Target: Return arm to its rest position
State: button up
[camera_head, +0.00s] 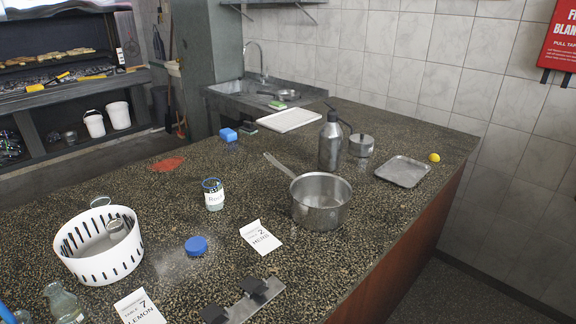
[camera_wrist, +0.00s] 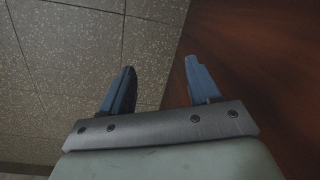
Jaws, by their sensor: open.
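My gripper (camera_wrist: 160,65) shows only in the wrist view. Its two blue fingers are spread apart and nothing is between them. Behind the fingers, speckled tiles (camera_wrist: 60,60) fill the left and a dark reddish wood surface (camera_wrist: 260,70) fills the right. I cannot tell how far the fingers are from the wood. The head view does not show my gripper.
The speckled counter (camera_head: 330,262) holds a saucepan (camera_head: 318,205), steel bottle (camera_head: 330,145), metal tray (camera_head: 403,172), white basket (camera_head: 100,262), jar (camera_head: 213,194), blue lid (camera_head: 196,246) and cards. Floor right of the counter (camera_head: 470,295) looks clear.

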jog(key=s+a+r+n+g, duration=0.1)
jog(key=s+a+g, duration=0.1)
jog(key=s, duration=0.5)
jog(key=s+a+r+n+g, duration=0.1)
jog(key=s+a+g, duration=0.1)
jog(key=s+a, duration=0.2)
jog(key=s+a+r+n+g+h, duration=0.1)
jog(key=s+a+n+g, duration=0.1)
jog(key=s, duration=0.7)
jog(key=shift+s+a+r, duration=0.25)
jog(key=shift+s+a, duration=0.15)
jog(key=shift+a, duration=0.45)
